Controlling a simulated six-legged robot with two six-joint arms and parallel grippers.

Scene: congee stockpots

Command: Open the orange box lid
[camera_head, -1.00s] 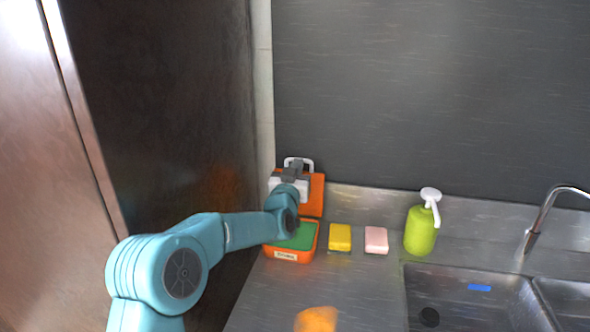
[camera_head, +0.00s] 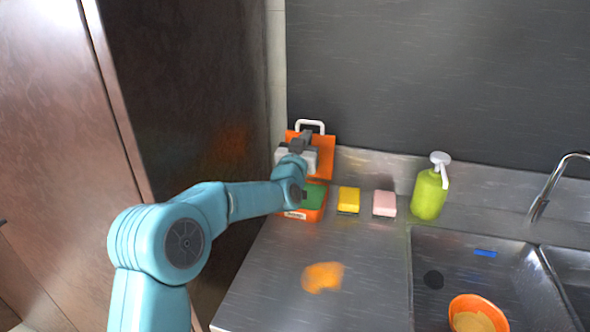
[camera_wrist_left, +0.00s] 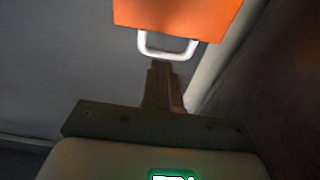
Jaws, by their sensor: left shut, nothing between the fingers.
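The orange box (camera_head: 313,214) stands at the back left of the steel counter, with green showing inside its open top. Its orange lid (camera_head: 326,165) is raised upright at the back, with the white handle (camera_head: 311,123) at its top edge. My left gripper (camera_head: 306,135) is shut and empty in front of the lid, just below the handle, and hides part of the lid. In the left wrist view the lid (camera_wrist_left: 175,16) and white handle (camera_wrist_left: 168,53) lie just beyond my shut fingertips (camera_wrist_left: 159,64). I cannot tell whether they touch. My right gripper is not in view.
A yellow sponge (camera_head: 348,199), a pink sponge (camera_head: 384,203) and a green soap bottle (camera_head: 428,196) stand right of the box. An orange-yellow patch (camera_head: 322,277) lies on the counter. The sink (camera_head: 455,253) holds an orange bowl (camera_head: 478,302). A dark cabinet side (camera_head: 190,90) borders the left.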

